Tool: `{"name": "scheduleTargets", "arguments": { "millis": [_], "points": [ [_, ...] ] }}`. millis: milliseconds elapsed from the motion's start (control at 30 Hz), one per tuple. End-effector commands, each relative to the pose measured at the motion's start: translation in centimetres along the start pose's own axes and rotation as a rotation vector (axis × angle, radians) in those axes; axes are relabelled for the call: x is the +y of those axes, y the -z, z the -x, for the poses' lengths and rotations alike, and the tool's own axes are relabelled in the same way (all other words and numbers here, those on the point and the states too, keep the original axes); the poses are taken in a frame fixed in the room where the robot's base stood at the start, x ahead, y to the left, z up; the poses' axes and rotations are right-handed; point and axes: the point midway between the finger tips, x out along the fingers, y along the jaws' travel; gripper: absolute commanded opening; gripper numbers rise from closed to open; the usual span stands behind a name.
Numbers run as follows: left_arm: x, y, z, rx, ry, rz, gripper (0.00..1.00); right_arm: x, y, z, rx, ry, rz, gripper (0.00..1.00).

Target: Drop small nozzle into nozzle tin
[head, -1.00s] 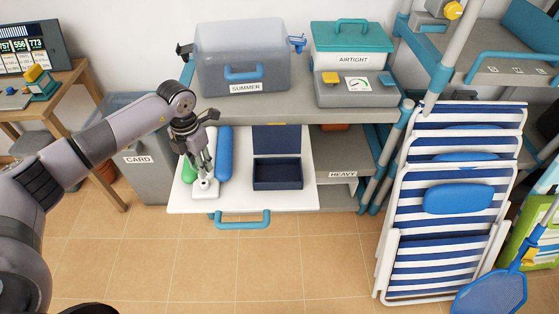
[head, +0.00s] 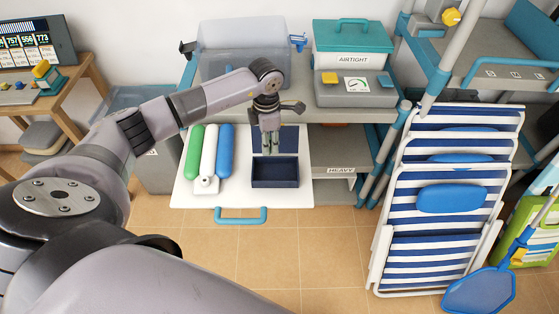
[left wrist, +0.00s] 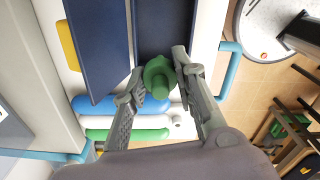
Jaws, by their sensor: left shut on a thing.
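The small nozzle (left wrist: 158,78) is green and shows in the left wrist view between the fingertips of my left gripper (left wrist: 158,84). In the head view my left gripper (head: 270,143) points down over the nozzle tin (head: 275,183), a dark navy open box with its lid raised at the back. In the left wrist view the tin (left wrist: 165,22) lies behind the nozzle. The gripper is shut on the nozzle, which appears held above the tin. The nozzle is hard to make out in the head view. My right gripper is not in view.
The tin is on a white pull-out shelf (head: 236,198) with a blue handle (head: 241,215). Green (head: 195,152), white (head: 208,152) and blue (head: 226,152) cylinders lie left of it. A grey shelf (head: 330,150) is right of it. Striped folding chairs (head: 447,205) stand farther right.

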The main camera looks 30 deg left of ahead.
Motion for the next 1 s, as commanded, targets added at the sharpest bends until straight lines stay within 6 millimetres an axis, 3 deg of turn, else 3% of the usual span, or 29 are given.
{"name": "scheduleTargets", "arguments": {
  "millis": [300,633,667,1000],
  "points": [
    [0.0,0.0,-3.9,-0.001,0.001,0.002,0.0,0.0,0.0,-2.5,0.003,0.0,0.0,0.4],
    [0.0,0.0,-4.2,-0.001,0.0,0.002,0.0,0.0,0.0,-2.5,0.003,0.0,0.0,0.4],
    [0.0,0.0,-4.2,-0.001,0.0,0.002,0.27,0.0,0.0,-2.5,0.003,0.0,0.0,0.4],
    [0.0,0.0,-4.2,-0.001,0.0,0.001,0.49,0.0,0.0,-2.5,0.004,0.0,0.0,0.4]
  ]
}}
